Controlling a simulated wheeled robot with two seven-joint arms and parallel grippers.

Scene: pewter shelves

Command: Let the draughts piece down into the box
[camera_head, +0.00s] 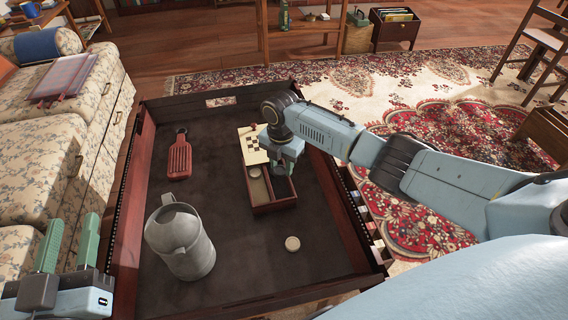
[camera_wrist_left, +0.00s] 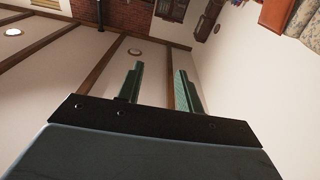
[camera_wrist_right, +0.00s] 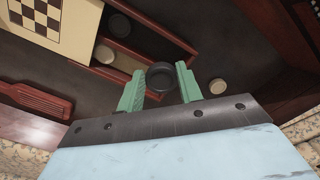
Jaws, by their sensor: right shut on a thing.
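The draughts piece, a dark round disc (camera_wrist_right: 160,76), is between the green fingers of my right gripper (camera_wrist_right: 158,88); in the head view the gripper (camera_head: 284,166) hides it. The gripper is over the right part of the wooden box (camera_head: 275,209). The box has open compartments at its near end and a chequered board top (camera_head: 251,145) at its far end. My left gripper (camera_head: 66,244) is open and empty at the lower left, also in the left wrist view (camera_wrist_left: 160,88).
The box stands in a dark, wooden-rimmed tray table (camera_head: 225,250). A grey metal jug (camera_head: 181,240), a red slotted paddle-like item (camera_head: 180,158) and a loose light piece (camera_head: 292,243) are also there. A floral sofa (camera_head: 50,150) is at the left.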

